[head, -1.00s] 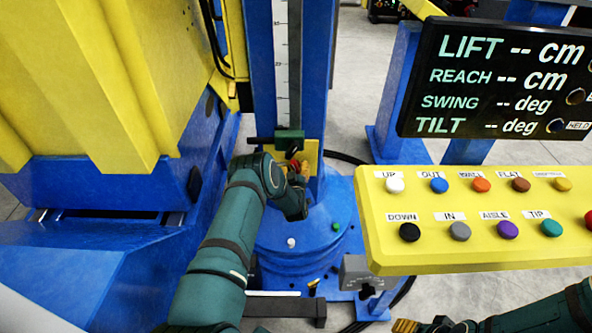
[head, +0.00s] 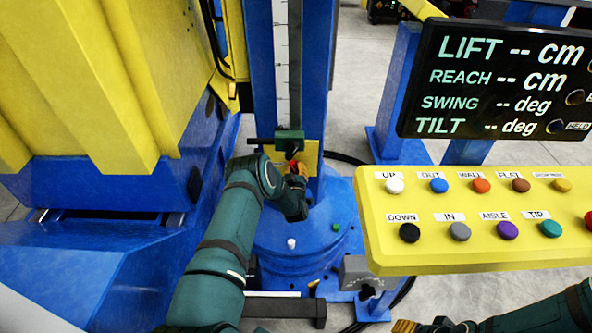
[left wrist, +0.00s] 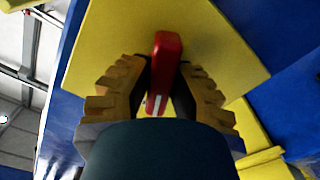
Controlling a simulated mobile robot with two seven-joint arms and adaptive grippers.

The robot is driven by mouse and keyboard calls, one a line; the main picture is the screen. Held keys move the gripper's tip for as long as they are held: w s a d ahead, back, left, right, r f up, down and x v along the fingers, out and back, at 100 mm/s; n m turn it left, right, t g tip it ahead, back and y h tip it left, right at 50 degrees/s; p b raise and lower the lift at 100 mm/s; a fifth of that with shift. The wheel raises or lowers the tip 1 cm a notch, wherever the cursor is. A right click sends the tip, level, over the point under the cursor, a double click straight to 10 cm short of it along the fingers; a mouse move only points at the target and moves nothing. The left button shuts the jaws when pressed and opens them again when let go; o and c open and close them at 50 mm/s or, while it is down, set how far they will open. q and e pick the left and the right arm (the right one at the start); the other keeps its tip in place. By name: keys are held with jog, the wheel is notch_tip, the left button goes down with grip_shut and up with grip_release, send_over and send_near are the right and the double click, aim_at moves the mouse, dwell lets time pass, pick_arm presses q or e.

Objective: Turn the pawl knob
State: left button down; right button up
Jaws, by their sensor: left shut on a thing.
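The red pawl knob (left wrist: 166,58) with a white line sits in front of a yellow plate (left wrist: 105,40) in the left wrist view. It stands between the two tan fingers of my left gripper (left wrist: 160,90), which is shut on it. In the head view, my left gripper (head: 297,178) is at the yellow plate (head: 311,152) low on the blue column, just below a green block (head: 290,141). Only a little of the red knob (head: 293,167) shows there. My right gripper (head: 432,326) is partly cut off at the bottom edge, and its jaws are unclear.
A yellow button panel (head: 480,256) and a black readout screen (head: 485,125) stand at the right. A large blue and yellow machine (head: 120,185) fills the left. A round blue base (head: 300,245) with small pegs lies below the gripper.

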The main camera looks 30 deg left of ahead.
pick_arm(q)
jog(key=n, duration=1.2)
jog(key=shift+n, duration=0.3)
dwell(0.4)
jog(key=c, duration=0.9)
grip_release()
jog(key=shift+o, duration=0.2)
jog(key=shift+f, duration=0.1)
jog(key=v, duration=1.2)
